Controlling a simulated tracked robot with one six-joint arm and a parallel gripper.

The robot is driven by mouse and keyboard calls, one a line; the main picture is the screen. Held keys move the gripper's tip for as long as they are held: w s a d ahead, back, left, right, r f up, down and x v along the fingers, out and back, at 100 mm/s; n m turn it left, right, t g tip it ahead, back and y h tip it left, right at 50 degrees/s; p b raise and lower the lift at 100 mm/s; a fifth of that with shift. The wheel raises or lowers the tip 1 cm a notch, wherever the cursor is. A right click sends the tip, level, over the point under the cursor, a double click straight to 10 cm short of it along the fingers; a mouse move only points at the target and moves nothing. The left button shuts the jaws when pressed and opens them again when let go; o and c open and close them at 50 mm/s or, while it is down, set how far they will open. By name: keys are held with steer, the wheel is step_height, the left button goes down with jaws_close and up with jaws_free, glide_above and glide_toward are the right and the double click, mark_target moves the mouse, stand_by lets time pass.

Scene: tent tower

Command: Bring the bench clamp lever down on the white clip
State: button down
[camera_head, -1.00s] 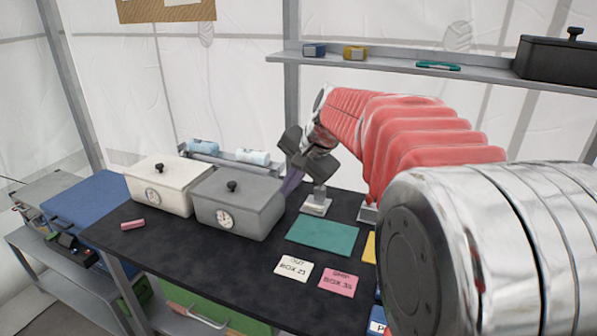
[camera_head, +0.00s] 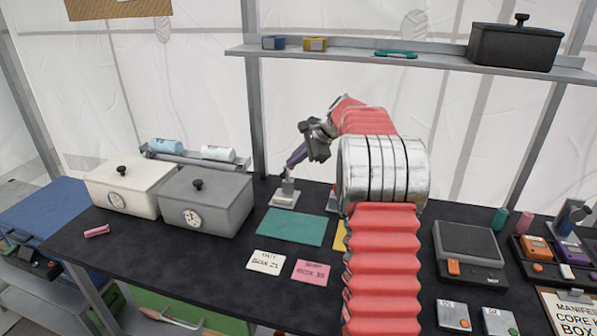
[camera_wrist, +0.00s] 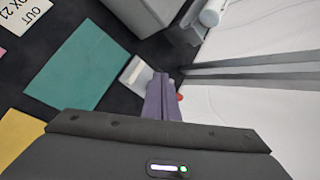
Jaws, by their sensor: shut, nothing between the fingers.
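A small pale grey fixture (camera_head: 284,198) with a short upright post stands at the back of the dark bench, behind the green mat. It looks like the bench clamp, and its base also shows in the wrist view (camera_wrist: 137,76). My gripper (camera_head: 290,165) has purple fingers, shut and empty, pointing down and left just above the post. In the wrist view the fingertips (camera_wrist: 160,76) overlap the fixture's right side; I cannot tell whether they touch it. A small red bit (camera_wrist: 180,97) shows beside the fingers. The lever's position and the white clip are not clear.
A grey lidded box (camera_head: 207,205) and a cream lidded box (camera_head: 130,188) stand left of the fixture. The green mat (camera_head: 291,227) lies flat in front of it. A shelf (camera_head: 420,59) runs above. A scale (camera_head: 467,245) stands right of my arm.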

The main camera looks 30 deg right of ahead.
steer(key=w+d+f+m, duration=0.1)
steer(key=d+f+m, duration=0.1)
steer(key=d+f, duration=0.2)
steer(key=w+d+f+m+t, duration=0.1)
steer(key=d+f+m, duration=0.2)
steer(key=d, duration=0.6)
steer(key=shift+w+d+f, duration=0.2)
steer(key=shift+w+f, duration=0.05)
steer(key=shift+f, duration=0.25)
steer(key=x, duration=1)
steer(key=shift+w+a+r, duration=0.1)
steer(key=shift+w, duration=0.1)
steer(key=r, duration=0.1)
steer(key=a+r, duration=0.1)
steer(key=shift+w+a+r, duration=0.15)
steer(key=shift+a+r, duration=0.2)
steer(key=shift+r, duration=0.05)
steer(key=shift+a+r, duration=0.25)
steer(key=shift+r, duration=0.05)
